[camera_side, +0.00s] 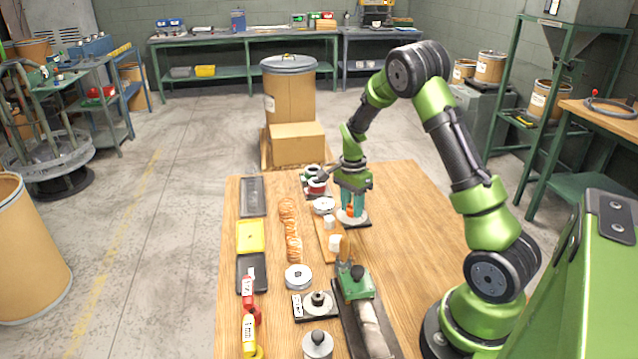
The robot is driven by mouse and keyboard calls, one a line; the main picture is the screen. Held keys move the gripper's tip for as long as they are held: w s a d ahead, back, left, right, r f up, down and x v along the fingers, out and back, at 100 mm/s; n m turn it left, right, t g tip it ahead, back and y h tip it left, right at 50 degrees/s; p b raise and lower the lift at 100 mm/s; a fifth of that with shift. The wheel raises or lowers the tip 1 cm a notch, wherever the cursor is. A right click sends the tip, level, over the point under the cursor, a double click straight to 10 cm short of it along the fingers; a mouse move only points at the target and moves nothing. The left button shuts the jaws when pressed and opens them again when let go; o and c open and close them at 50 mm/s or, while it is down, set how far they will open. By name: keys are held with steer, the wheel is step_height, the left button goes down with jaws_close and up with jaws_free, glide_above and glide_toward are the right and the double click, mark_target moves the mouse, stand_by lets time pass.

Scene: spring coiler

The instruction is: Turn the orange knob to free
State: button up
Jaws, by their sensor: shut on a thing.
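The orange knob (350,211) shows as a small orange patch between the fingers of my gripper (351,208). It stands on a pale round disc (343,217) with a dark base, toward the far right part of the wooden table. My gripper points down over it and is shut on it, with the fingers on either side. Much of the knob is hidden by the fingers, and I cannot read any mark showing its setting.
On the wooden table (420,235), a coil of copper-coloured wire (290,225), a yellow tray (250,236) and dark trays lie left. A green-topped device (355,283) stands nearer, beside a grey disc (298,277) and red and yellow tools (248,310). The table's right side is clear.

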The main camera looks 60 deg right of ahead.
steer(key=shift+w, duration=0.1)
steer(key=n, duration=0.3)
steer(key=shift+n, duration=0.4)
steer(key=n, duration=0.3)
steer(key=shift+a+r+n, duration=0.1)
steer(key=shift+n, duration=0.2)
steer(key=n, duration=0.4)
steer(key=shift+w+h, duration=0.1)
steer(key=shift+h, duration=0.2)
steer(key=shift+n, duration=1.3)
steer(key=shift+a, duration=0.1)
steer(key=o, duration=0.8)
steer(key=shift+c, duration=0.2)
steer(key=shift+o, duration=1.3)
